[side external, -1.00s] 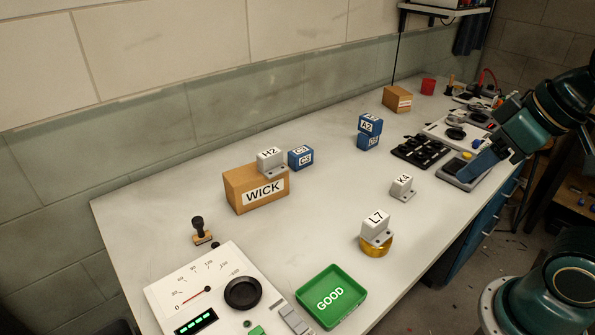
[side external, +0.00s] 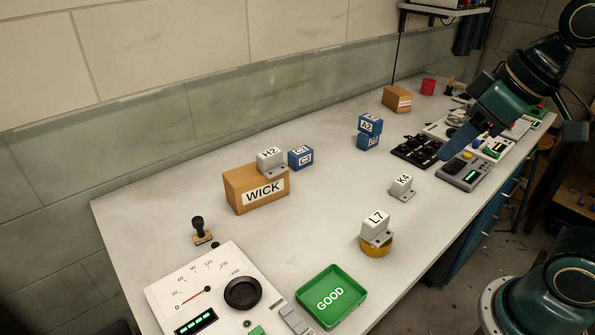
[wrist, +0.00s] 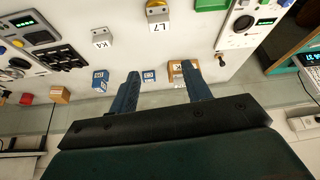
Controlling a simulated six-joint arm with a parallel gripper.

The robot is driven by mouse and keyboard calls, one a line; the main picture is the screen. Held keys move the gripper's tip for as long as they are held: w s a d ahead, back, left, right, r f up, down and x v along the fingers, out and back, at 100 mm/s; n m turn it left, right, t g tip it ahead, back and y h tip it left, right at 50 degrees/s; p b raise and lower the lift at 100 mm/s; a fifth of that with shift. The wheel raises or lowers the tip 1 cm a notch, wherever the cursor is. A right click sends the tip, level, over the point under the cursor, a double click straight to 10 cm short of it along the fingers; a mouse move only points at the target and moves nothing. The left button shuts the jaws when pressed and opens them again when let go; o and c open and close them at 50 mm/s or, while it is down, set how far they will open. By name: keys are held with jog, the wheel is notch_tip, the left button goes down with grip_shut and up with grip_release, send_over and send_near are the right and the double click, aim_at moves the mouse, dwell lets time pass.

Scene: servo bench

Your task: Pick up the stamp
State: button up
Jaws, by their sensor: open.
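The stamp (side external: 202,237) has a black knob handle on a tan base. It stands upright on the white bench at the left, behind the gauge panel, in the side view. A small tan and dark thing at the right of the wrist view, beside the gauge panel, looks like the stamp (wrist: 219,60). My gripper (side external: 449,150) is above the far right part of the bench, well away from the stamp. In the wrist view my gripper (wrist: 160,71) has its two blue fingers apart, with nothing held between them.
Block L7 (side external: 376,225) stands on a brass disc. Block K4 (side external: 401,186), the green GOOD tray (side external: 359,289) and gauge panel (side external: 165,286) are nearby. The bench's middle is mostly clear.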

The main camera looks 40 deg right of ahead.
jog(key=w+a+r+n+g+y, duration=0.1)
jog(key=w+a+r+n, duration=0.15)
jog(key=w, duration=0.35)
jog(key=w+a+r+n, duration=0.2)
jog(key=w+a, duration=0.1)
jog(key=w, duration=0.2)
jog(key=n+g+y, duration=0.1)
jog(key=n+g, duration=0.3)
jog(key=n, duration=0.8)
send_over(199, 218)
jog(key=d, duration=0.3)
jog(key=d+x, duration=0.2)
jog(key=x, duration=0.6)
jog(key=d+f+x, duration=0.1)
jog(key=d+x, duration=0.1)
jog(key=x, duration=0.7)
jog(key=shift+s+f, duration=0.2)
jog(key=shift+f, duration=0.05)
jog(key=shift+a+f, duration=0.15)
jog(key=shift+y, duration=0.3)
jog(key=shift+x, duration=4.2)
jog(key=shift+s, duration=0.2)
